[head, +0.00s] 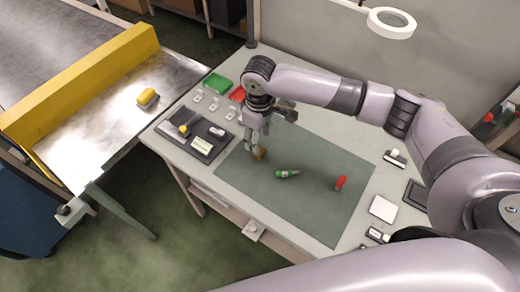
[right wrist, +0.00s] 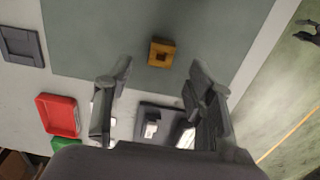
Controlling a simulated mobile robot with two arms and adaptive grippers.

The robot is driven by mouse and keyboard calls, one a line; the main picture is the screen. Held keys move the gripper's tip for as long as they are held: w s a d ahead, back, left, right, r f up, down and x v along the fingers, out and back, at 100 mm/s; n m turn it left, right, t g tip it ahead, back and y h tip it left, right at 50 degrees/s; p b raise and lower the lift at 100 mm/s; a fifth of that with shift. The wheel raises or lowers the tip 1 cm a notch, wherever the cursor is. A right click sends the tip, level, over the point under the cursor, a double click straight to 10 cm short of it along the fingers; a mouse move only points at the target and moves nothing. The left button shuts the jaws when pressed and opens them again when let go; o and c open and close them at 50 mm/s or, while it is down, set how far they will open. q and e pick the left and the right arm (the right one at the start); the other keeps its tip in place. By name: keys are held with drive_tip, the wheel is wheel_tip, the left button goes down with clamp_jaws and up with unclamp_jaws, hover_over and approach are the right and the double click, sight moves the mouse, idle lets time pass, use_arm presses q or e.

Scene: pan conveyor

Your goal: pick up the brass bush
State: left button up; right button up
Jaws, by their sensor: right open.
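The brass bush (right wrist: 161,53) is a small squarish brown-gold block with a dark hole. It lies on the grey-green mat (right wrist: 90,38) in the right wrist view, just beyond and between my right fingertips. In the head view the bush (head: 262,153) shows beside the fingertips, near the mat's left part. My right gripper (head: 256,148) points down over the mat. Its two fingers (right wrist: 160,70) are spread apart with nothing between them. Whether the fingertips touch the mat is unclear. My left gripper is not in view.
A green bottle-like item (head: 287,173) and a red item (head: 341,183) lie right of the gripper. A dark tray (head: 213,130), a green bin (head: 217,84) and a red bin (head: 237,93) are left and behind. A conveyor with a yellow rail (head: 85,85) stands left. The mat's front is clear.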

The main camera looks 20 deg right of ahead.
drive_tip(key=shift+s+a+f, duration=0.15)
drive_tip(key=shift+a+f, duration=0.05)
drive_tip(key=shift+f, duration=0.25)
drive_tip(key=f, duration=0.2)
drive_tip(key=f+p, duration=0.1)
drive_tip(key=f, duration=0.1)
drive_tip(key=shift+d+f+p, duration=0.2)
drive_tip(key=shift+f+p, duration=0.1)
drive_tip(key=shift+f, duration=0.25)
drive_tip(key=shift+a, duration=0.1)
drive_tip(key=shift+c, duration=0.2)
clamp_jaws()
